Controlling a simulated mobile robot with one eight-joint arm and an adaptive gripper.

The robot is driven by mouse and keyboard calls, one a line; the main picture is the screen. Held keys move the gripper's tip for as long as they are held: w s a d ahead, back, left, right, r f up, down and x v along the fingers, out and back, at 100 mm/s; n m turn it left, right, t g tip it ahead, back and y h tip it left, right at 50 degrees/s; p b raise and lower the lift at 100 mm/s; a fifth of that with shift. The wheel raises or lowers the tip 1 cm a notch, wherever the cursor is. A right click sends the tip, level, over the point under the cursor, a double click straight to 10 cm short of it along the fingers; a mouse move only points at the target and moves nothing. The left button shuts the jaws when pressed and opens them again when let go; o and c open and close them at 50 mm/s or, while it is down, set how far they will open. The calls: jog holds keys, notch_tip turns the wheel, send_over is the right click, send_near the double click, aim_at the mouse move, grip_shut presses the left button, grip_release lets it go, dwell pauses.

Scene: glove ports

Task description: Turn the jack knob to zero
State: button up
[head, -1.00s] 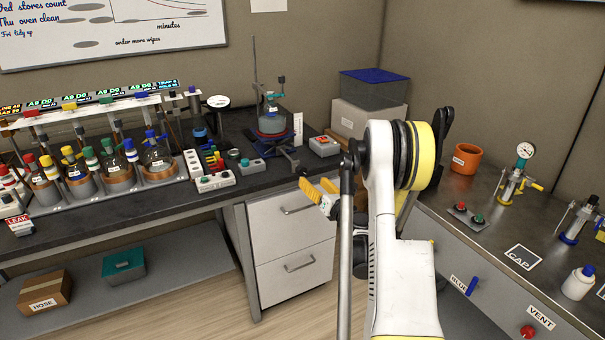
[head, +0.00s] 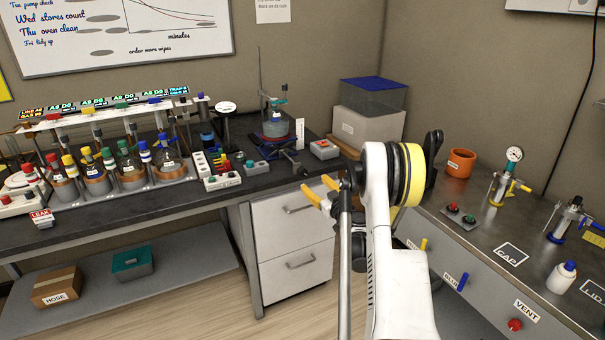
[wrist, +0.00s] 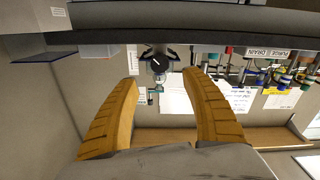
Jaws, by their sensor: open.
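The lab jack (head: 287,160) stands near the right end of the dark bench, under a glass vessel on a hotplate. Its dark knob (head: 303,171) faces the front. In the wrist view a round black knob (wrist: 157,61) with a light pointer mark shows beyond and between my fingertips. My gripper (head: 316,186) has yellow fingers, spread open and empty, just in front of the bench edge near the jack. In the wrist view my gripper (wrist: 160,78) also shows open, apart from the knob. The scale around the knob is too small to read.
A white box with a red button (head: 324,149) sits right of the jack. A grey-green box (head: 256,168) and a power strip (head: 222,181) lie left of it. White drawers (head: 292,250) are below. A steel counter (head: 480,205) with pumps stands at right.

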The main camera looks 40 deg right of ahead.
aim_at(304, 174)
jog(key=b+x, duration=0.3)
jog(key=x, duration=0.7)
jog(key=shift+f, duration=0.1)
jog(key=shift+w, duration=0.3)
jog(key=c, duration=1.2)
